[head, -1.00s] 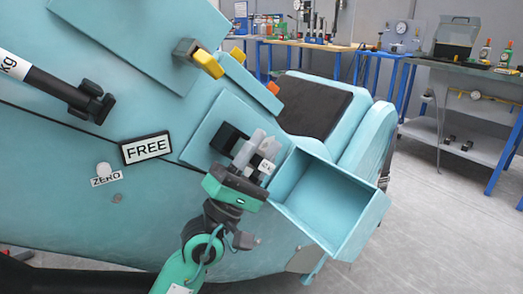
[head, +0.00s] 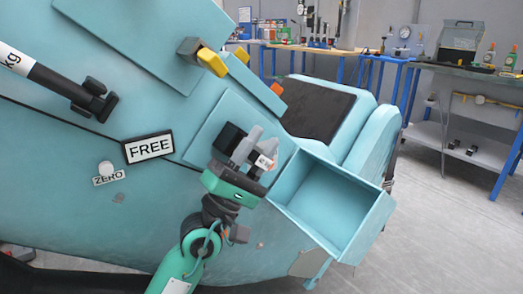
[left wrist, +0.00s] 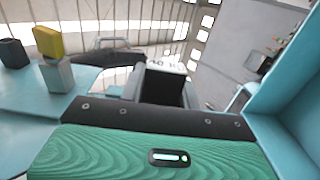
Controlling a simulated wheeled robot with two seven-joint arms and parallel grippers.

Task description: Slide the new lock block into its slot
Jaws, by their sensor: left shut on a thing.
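My left gripper (head: 256,152) is in front of the teal machine body, its grey fingers closed around a small dark block with a white label, the lock block (head: 264,162). In the left wrist view the lock block (left wrist: 162,88) shows dark between the fingers. A black housing (head: 228,138) on a raised teal panel is right behind the fingers and partly hidden by them. I cannot tell whether the block touches it or where the slot opening is. My right gripper is not in view.
An open teal bin (head: 328,205) stands close to the right of the gripper. A yellow-tipped knob (head: 212,62) sticks out above. Workbenches (head: 470,72) stand behind, with clear floor at right.

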